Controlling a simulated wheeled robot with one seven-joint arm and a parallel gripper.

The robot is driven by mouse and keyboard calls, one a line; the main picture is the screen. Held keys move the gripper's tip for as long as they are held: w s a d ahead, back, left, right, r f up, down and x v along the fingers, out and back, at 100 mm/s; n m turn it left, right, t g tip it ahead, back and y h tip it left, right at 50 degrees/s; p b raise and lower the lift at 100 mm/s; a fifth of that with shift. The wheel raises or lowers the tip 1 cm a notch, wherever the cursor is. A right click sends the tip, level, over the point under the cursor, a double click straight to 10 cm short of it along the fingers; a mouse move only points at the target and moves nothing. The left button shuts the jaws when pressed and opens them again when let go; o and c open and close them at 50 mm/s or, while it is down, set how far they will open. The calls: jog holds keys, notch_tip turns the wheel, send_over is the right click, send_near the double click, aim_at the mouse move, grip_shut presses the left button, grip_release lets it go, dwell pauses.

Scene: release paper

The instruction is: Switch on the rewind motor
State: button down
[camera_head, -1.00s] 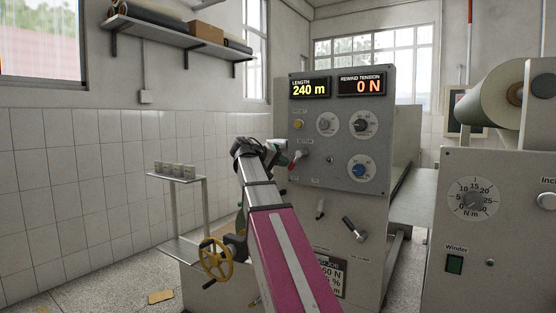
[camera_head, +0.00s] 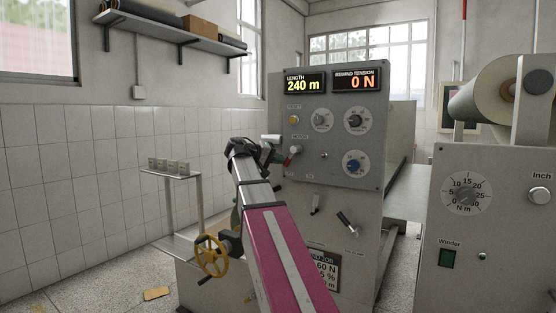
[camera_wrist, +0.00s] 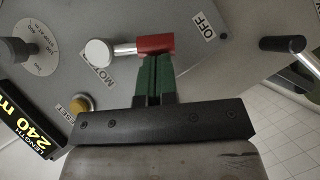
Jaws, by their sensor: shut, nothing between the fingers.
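The motor switch is a lever on the grey control panel (camera_head: 340,175). In the wrist view it has a white round hub (camera_wrist: 99,53), a steel stem and a red grip (camera_wrist: 156,44). The grip points roughly toward the OFF label (camera_wrist: 208,26), with a gap between them. In the head view the white hub (camera_head: 297,149) shows, but my arm end partly hides the grip. My gripper (camera_wrist: 155,62) is shut and empty, its green fingertips right at the red grip. Whether they touch it is unclear. The tension display (camera_head: 356,80) reads 0 N.
A yellow reset button (camera_wrist: 79,103) sits beside the switch. Dials (camera_head: 353,164) and a lower lever (camera_head: 348,223) are on the same machine. A black-handled lever (camera_wrist: 284,43) shows in the wrist view. A shelf stand (camera_head: 170,175) is at left.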

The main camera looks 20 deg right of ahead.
aim_at(285, 166)
jog(key=f+n+h, duration=0.1)
jog(key=s+d+n+h, duration=0.1)
jog(key=n, duration=0.1)
jog(key=s+f+n+h, duration=0.1)
jog(key=shift+s+d+f+n+g, duration=0.2)
jog(key=shift+d+f+n+g, duration=0.1)
jog(key=shift+d+g, duration=0.1)
jog(key=s+n+h, duration=0.1)
jog(key=n, duration=0.1)
jog(key=d+n+t+h, duration=0.1)
jog(key=s+d+n+h, duration=0.1)
jog(key=n, duration=0.1)
jog(key=shift+s+f+n+t, duration=0.25)
jog(key=shift+s+n+t, duration=0.05)
jog(key=shift+t, duration=0.1)
jog(key=shift+s+d, duration=0.15)
jog(key=shift+d, duration=0.05)
dwell(0.3)
